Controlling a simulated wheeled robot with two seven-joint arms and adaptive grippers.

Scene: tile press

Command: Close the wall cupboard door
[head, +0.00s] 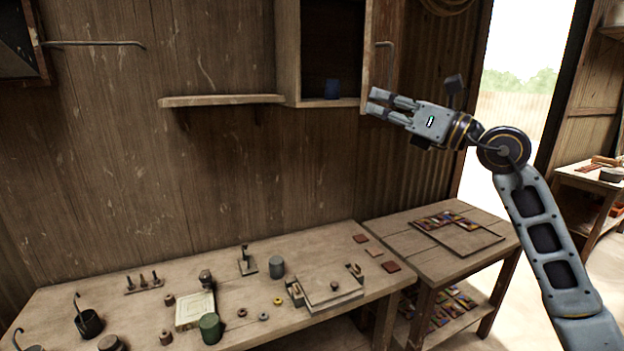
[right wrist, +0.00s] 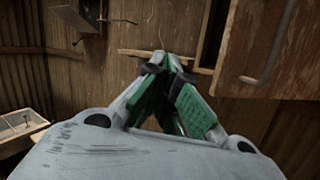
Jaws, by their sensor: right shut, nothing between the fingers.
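The wall cupboard (head: 289,60) hangs at the top centre of the head view, with its dark inside showing and a blue cup (head: 332,88) on its floor. Its door (head: 382,65) stands open at the right side, seen nearly edge-on, with a bent metal handle (head: 392,62). In the right wrist view the door (right wrist: 246,35) fills the upper right, with its handle (right wrist: 272,55). My right gripper (head: 368,100) is shut and empty, by the lower end of the door; in the wrist view its fingertips (right wrist: 167,58) are left of the door. Whether they touch it I cannot tell. My left gripper is out of view.
A wall shelf (head: 220,100) juts out left of the cupboard. Below, a workbench (head: 130,285) holds several small parts, a green can (head: 210,328) and a press block. A side table (head: 400,235) carries coloured tiles. An open doorway is at right.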

